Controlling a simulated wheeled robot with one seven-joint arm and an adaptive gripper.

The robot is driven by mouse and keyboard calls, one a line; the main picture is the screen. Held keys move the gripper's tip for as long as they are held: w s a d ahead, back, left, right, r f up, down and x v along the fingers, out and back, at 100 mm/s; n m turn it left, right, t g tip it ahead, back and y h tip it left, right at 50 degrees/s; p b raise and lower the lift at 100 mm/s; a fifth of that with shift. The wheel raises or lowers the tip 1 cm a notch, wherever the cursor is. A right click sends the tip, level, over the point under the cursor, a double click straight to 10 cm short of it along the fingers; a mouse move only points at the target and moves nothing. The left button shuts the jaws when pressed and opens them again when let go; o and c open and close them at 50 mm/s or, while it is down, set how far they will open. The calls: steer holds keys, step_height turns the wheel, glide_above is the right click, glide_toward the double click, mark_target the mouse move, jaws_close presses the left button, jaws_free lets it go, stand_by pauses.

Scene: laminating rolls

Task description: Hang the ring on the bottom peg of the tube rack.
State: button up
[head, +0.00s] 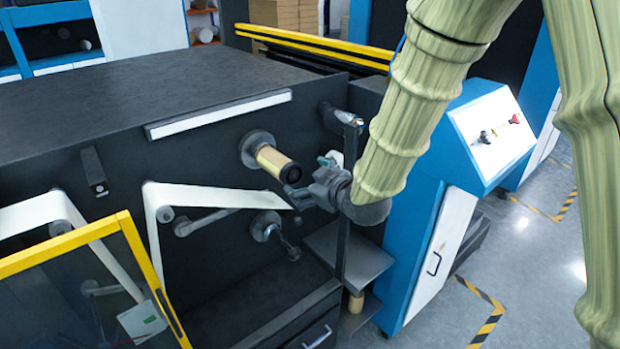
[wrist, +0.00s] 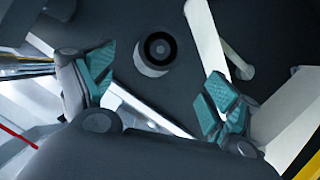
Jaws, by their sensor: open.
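My gripper (head: 310,180) is open and empty in front of the dark machine face, to the right of a tan tube (head: 275,161) on a round flange. In the wrist view its two teal-padded fingers (wrist: 160,80) are spread wide, with a round, dark-centred part (wrist: 157,50) beyond the gap between them. A dark upright post (head: 347,150), possibly of the tube rack, stands behind my gripper and is partly covered by it. I cannot make out a separate ring or a clear bottom peg.
A second spindle (head: 268,227) sticks out below the tan tube. White web (head: 215,196) runs to its left, beside a yellow-framed guard (head: 75,240). A small shelf (head: 350,258) is below my gripper. A blue control cabinet (head: 440,200) stands at right, beside open floor.

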mark_target(294, 175)
steer(key=shift+p+x, duration=2)
steer(key=shift+x, duration=3.35)
steer(key=shift+a, duration=0.1)
steer(key=c, duration=1.1)
steer(key=shift+s, duration=0.15)
steer(key=shift+s+d+b, duration=0.2)
steer(key=shift+s+d, duration=0.6)
steer(key=shift+s, duration=0.2)
steer(key=shift+s+d+b, duration=0.15)
steer(key=shift+s+d, duration=0.65)
steer(key=shift+s, duration=0.2)
